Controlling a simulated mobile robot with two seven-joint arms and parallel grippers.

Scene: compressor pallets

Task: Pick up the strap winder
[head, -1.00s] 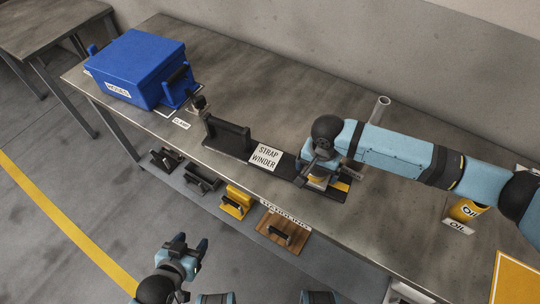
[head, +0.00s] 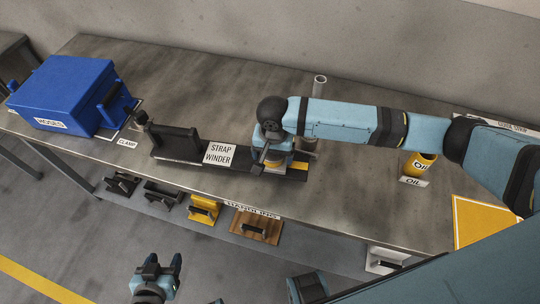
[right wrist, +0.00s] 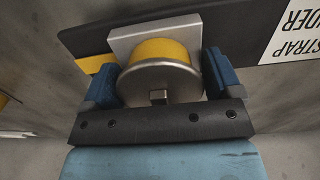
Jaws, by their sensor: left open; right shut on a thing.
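The strap winder (right wrist: 159,79), a yellow drum with a round metal disc and a grey plate, shows between the blue fingers of my right gripper (right wrist: 160,85) in the right wrist view. In the head view, my right gripper (head: 268,157) is over the right end of the dark board and hides most of the winder. It is shut on the winder. I cannot tell whether the winder is clear of the board. A white "STRAP WINDER" label (head: 220,154) lies on the board to the left. My left gripper (head: 160,267) is open and empty in front of the bench.
The bench (head: 350,210) holds a blue box (head: 70,90), a clamp (head: 141,118), a dark bracket (head: 178,143), a grey post (head: 319,86) and a yellow oil can (head: 420,163). Several handled tools, including a yellow one (head: 203,209), sit below the front edge.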

